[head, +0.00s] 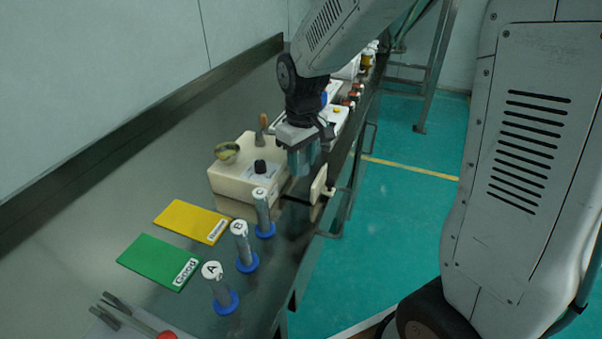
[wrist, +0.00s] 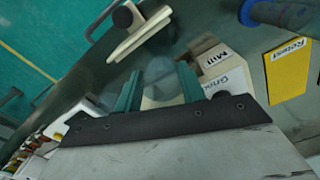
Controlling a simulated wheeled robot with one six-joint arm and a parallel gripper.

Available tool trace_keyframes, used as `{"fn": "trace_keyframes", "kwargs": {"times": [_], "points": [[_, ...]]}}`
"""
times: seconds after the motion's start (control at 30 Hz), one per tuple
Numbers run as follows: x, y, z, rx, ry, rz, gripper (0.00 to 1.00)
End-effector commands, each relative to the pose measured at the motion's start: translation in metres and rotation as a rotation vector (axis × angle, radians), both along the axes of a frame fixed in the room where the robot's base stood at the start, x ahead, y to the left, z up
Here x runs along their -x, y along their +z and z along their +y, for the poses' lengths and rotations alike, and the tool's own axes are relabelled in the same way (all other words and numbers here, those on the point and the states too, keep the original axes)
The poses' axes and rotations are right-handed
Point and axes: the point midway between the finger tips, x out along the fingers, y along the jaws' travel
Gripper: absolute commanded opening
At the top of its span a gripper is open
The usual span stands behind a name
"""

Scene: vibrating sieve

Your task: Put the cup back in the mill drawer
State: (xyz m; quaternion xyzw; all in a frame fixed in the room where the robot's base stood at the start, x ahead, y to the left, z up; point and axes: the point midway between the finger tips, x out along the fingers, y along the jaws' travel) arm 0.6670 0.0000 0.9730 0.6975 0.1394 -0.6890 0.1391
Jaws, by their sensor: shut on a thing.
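The cup (head: 301,161) is a see-through bluish-grey vessel held below my gripper (head: 303,146). In the wrist view, my gripper (wrist: 160,88) has its green fingers on either side of the faint cup (wrist: 160,78). The mill (head: 233,186) is a cream box with a black knob and a bowl on top; its labelled side shows in the wrist view (wrist: 222,68). The mill drawer (head: 318,185) is pulled out to the right, its cream front and dark knob apart from the body. The drawer front also shows in the wrist view (wrist: 140,36). The cup is above the gap between drawer front and mill; its exact height is unclear.
Capped cylinders A (head: 220,290), B (head: 243,248) and another (head: 263,213) stand on blue bases in front of the mill. A yellow card (head: 190,221) and green card (head: 158,261) lie left. A brush (head: 263,124) stands behind. A rail runs along the bench edge.

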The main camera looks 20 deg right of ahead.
Motion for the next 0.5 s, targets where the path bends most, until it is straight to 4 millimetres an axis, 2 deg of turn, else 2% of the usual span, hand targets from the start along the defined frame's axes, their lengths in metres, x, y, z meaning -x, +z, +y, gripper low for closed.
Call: {"fn": "trace_keyframes", "kwargs": {"times": [0.17, 0.33, 0.5], "points": [[0.0, -0.015, -0.001, 0.0, -0.002, 0.002, 0.1], [0.0, -0.039, -0.002, 0.0, -0.004, 0.003, 0.1], [0.0, -0.042, -0.003, 0.0, -0.005, 0.0, 0.1]]}}
